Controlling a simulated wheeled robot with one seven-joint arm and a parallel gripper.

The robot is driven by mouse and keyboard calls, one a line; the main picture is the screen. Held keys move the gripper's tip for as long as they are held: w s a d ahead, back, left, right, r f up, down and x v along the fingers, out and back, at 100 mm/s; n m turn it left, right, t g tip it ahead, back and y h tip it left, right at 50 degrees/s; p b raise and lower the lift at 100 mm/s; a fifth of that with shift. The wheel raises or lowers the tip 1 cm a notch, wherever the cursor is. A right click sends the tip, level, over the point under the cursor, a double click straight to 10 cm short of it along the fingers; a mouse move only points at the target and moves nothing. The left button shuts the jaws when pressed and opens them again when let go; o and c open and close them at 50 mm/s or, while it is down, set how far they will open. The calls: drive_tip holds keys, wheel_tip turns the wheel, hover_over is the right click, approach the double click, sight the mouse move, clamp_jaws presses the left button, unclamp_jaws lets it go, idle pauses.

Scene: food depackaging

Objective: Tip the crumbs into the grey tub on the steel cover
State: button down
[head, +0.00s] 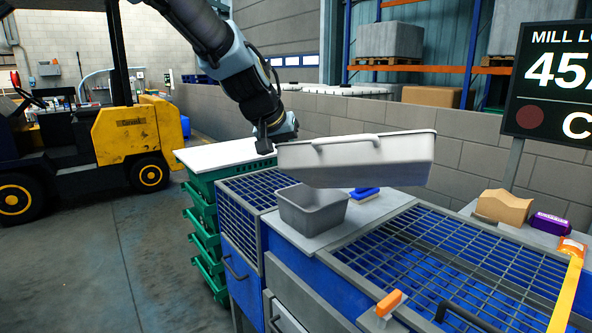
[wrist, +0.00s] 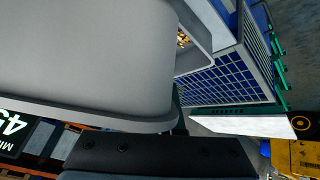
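The grey tub (head: 312,208) stands upright on the steel cover (head: 345,228), between two blue grids. In the wrist view a few brown crumbs (wrist: 182,40) show inside the grey tub (wrist: 199,32). My gripper (head: 276,143) appears shut on the left end of a large pale tray (head: 365,165), which has a handle on its near side. The tray hangs above and right of the grey tub, apart from it, its right end slightly higher. Its inside is hidden. In the wrist view the tray (wrist: 85,55) fills the upper left; the fingertips are hidden.
A blue item (head: 364,193) lies behind the grey tub. Green crates (head: 205,230) under a white board (head: 222,152) stand left. A mesh grid (head: 450,262), an orange block (head: 388,303) and packages (head: 503,206) are at the right. A sign (head: 552,85) stands behind.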

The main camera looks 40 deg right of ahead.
drive_tip(key=shift+s+a+f+m+t+h+b, duration=0.1)
drive_tip(key=shift+a+f+m+t+h+b, duration=0.35)
drive_tip(key=shift+b, duration=2.45)
drive_tip(key=shift+s+f+n+t+h+b, duration=0.15)
drive_tip(key=shift+f+h+b, duration=0.55)
drive_tip(key=shift+b, duration=2.15)
drive_tip(key=shift+a+f+m+t+h+b, duration=0.3)
drive_tip(key=shift+f+b, duration=0.45)
drive_tip(key=shift+b, duration=2.15)
drive_tip(key=h+b, duration=0.1)
drive_tip(key=b, duration=0.4)
drive_tip(key=t+h+b, duration=0.1)
drive_tip(key=b, duration=0.4)
drive_tip(key=shift+r+m, duration=0.35)
drive_tip(key=shift+m, duration=0.05)
drive_tip(key=shift+a+r+t+h+b, duration=0.15)
drive_tip(key=shift+t+h+b, duration=0.15)
drive_tip(key=shift+b, duration=0.7)
drive_tip(key=shift+r, duration=0.25)
